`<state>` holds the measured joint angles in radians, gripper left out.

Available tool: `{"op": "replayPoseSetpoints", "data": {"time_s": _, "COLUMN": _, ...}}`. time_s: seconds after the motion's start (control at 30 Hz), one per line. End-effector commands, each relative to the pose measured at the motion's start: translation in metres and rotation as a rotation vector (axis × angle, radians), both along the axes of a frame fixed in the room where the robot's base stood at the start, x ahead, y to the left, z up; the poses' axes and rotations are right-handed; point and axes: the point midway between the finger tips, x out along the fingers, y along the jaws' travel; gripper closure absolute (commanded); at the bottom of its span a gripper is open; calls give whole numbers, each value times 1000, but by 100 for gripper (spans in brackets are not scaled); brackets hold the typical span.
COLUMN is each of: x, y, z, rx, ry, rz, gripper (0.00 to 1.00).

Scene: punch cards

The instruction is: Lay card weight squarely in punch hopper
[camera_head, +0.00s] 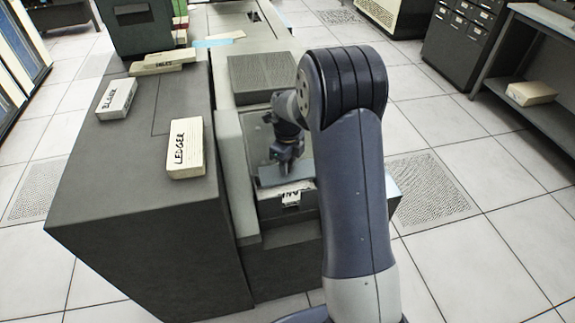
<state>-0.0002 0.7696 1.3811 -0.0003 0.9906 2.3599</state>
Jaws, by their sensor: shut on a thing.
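My gripper (286,162) points down over the punch hopper (272,210) and is shut on the card weight (270,178), a flat blue-grey plate. The plate lies across the hopper opening, just above or on a white card deck (296,194) whose lettering is partly covered. I cannot tell whether the plate touches the deck. The plate's right end and part of the hopper are hidden behind my arm.
A deck marked LEDGER (187,160) lies on the dark cabinet top (120,165) to the left. Another marked BLANK (116,98) and one marked SALES (163,62) lie further back. A ribbed grey block (262,75) stands behind the hopper. Open tiled floor is to the right.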

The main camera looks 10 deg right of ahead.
Motion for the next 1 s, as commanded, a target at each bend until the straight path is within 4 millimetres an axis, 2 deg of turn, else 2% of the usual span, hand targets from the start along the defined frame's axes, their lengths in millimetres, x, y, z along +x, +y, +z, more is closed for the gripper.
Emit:
{"op": "replayPoseSetpoints", "data": {"time_s": 0.47, "x": 0, "y": 0, "z": 0, "rx": 0, "ry": -1, "rz": 2, "gripper": 100}}
{"op": "replayPoseSetpoints", "data": {"time_s": 1.0, "x": 2, "y": 2, "z": -27, "rx": 0, "ry": 0, "rz": 3, "gripper": 100}}
